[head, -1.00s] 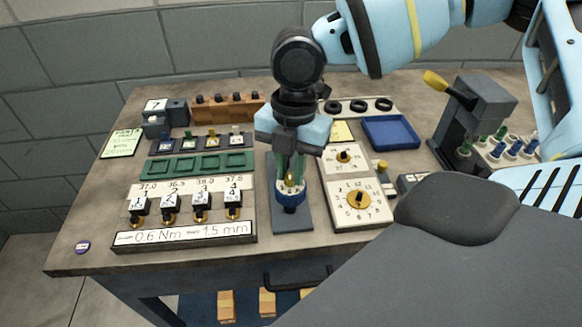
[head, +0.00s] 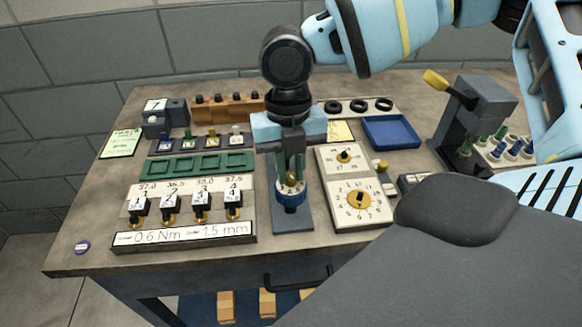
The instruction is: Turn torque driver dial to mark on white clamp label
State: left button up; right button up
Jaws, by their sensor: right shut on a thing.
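My right gripper (head: 291,176) points down over a dark grey stand plate (head: 293,222) and is shut on the brass-coloured top of a blue-ringed piece (head: 291,198) with white markings. The fingers partly hide that piece. To its right a white panel carries a lower numbered dial (head: 359,199) with a yellow disc and dark pointer, and a smaller upper dial (head: 344,156). I cannot tell which dial is the torque driver's. The white label (head: 184,234) at the front left reads 0.6 Nm and 1.5 mm. My left gripper is not in view.
Several numbered black clamp-like pieces (head: 201,202) stand behind the label. A green tray (head: 197,165) lies behind them. A blue tray (head: 391,132) and a grey press with a yellow handle (head: 436,80) are at the right.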

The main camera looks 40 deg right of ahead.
aim_at(290, 175)
jog(key=shift+n, duration=0.5)
jog(key=shift+n, duration=0.7)
jog(key=o, duration=1.3)
jog(key=shift+o, duration=0.2)
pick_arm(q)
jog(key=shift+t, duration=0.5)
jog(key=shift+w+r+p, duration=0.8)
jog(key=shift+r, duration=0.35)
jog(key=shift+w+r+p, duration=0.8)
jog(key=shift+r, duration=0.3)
pick_arm(e)
jog(key=shift+r, duration=4.05)
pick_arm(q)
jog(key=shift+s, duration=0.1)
pick_arm(e)
jog(key=shift+f, duration=0.1)
